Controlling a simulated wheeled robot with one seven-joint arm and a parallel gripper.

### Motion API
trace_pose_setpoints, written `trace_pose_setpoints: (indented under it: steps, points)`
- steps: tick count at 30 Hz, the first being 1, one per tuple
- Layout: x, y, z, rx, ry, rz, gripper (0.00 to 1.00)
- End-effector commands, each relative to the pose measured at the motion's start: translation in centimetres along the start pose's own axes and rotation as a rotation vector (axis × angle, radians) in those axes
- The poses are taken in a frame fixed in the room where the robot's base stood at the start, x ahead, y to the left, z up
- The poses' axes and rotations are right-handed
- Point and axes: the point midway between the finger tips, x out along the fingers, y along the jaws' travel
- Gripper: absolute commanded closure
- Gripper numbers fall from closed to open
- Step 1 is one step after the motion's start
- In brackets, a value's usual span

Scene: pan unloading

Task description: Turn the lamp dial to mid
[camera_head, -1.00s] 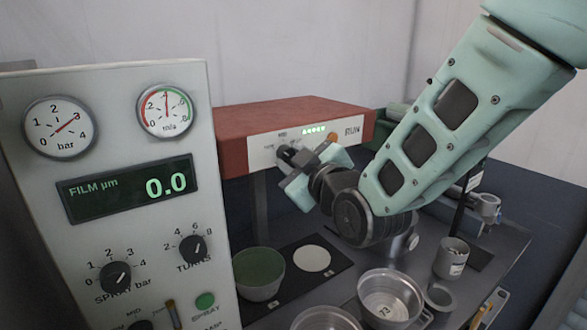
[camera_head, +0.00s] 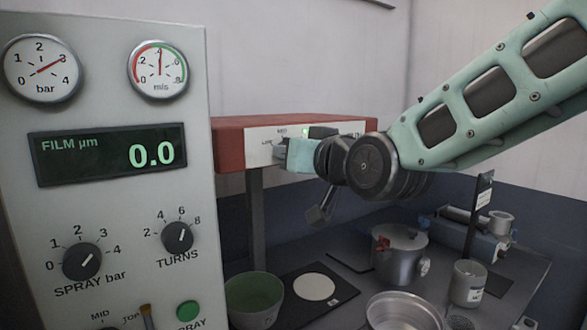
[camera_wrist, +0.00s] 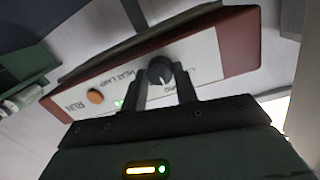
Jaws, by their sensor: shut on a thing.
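The lamp (camera_head: 228,138) is a red-brown box with a white front panel (camera_head: 259,147), standing on a post behind the control cabinet. Its dial (camera_wrist: 160,68) is a black round knob with a pale pointer line, seen in the wrist view; I cannot tell its exact setting. My gripper (camera_wrist: 162,84) has one dark finger on each side of the dial and is shut on it. In the head view my gripper (camera_head: 285,152) is at the panel beside the LOW and MID marks and hides the dial. The orange RUN button (camera_wrist: 95,96) shows left of the dial in the wrist view.
The grey cabinet (camera_head: 110,215) with gauges and a 0.0 film display fills the left. Below the lamp are a green bowl (camera_head: 253,298), a white disc (camera_head: 314,287), a lidded pot (camera_head: 396,262) and a metal pan (camera_head: 405,312). Open air lies beneath my gripper.

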Motion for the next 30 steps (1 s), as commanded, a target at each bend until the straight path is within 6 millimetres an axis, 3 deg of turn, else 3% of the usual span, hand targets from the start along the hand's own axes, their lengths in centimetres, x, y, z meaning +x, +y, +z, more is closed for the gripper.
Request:
trace_pose_setpoints:
  steps: [21, 22, 24, 30]
  points:
    - [0.01, 0.06, -0.04, 0.073, -0.006, -0.005, 0.94]
    - [0.01, 0.06, -0.03, 0.073, -0.006, -0.005, 0.65]
    - [0.01, 0.06, -0.03, 0.073, -0.006, -0.005, 0.49]
    - [0.01, 0.04, -0.02, 0.073, -0.006, -0.005, 0.49]
